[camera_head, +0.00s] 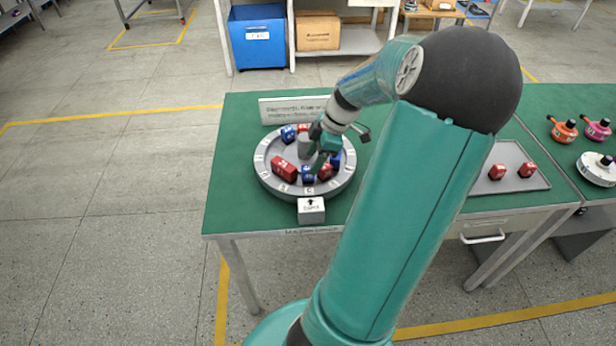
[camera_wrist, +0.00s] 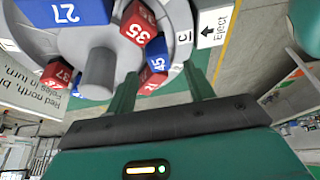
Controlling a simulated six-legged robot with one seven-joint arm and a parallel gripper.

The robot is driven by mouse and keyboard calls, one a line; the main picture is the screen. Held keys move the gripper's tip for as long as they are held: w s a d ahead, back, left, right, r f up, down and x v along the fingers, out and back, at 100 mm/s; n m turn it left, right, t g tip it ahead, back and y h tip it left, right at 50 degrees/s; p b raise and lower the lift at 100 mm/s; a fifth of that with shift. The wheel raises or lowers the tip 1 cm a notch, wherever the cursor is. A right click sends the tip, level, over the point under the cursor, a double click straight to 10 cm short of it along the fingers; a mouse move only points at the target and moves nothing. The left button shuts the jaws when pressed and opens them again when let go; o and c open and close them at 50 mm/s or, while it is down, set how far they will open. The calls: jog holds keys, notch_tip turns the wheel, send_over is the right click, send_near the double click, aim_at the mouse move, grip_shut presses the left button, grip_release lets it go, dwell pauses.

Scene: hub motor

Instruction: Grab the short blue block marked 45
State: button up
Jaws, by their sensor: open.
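The short blue block marked 45 (camera_wrist: 157,60) sits on the grey round hub (camera_head: 264,181) near the slot labelled C. It also shows in the head view (camera_head: 308,174), at the hub's near side. A red block marked 35 (camera_wrist: 138,33) is beside it, and another red block (camera_wrist: 150,82) is on its other side, partly hidden by my finger. My gripper (camera_wrist: 161,76) is open, above the hub, with nothing between its fingers. In the wrist view block 45 appears between the fingertips, apart from them.
A larger blue block marked 27 (camera_wrist: 66,12) and a red block marked 37 (camera_wrist: 58,73) also sit around the central post (camera_wrist: 98,78). A white Eject box (camera_head: 311,211) stands in front. A sign (camera_head: 280,109) stands behind. A tray (camera_head: 512,158) with red blocks is at right.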

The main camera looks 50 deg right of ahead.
aim_at(308, 168)
jog(key=x, duration=0.5)
jog(key=c, duration=1.1)
jog(key=shift+c, duration=0.2)
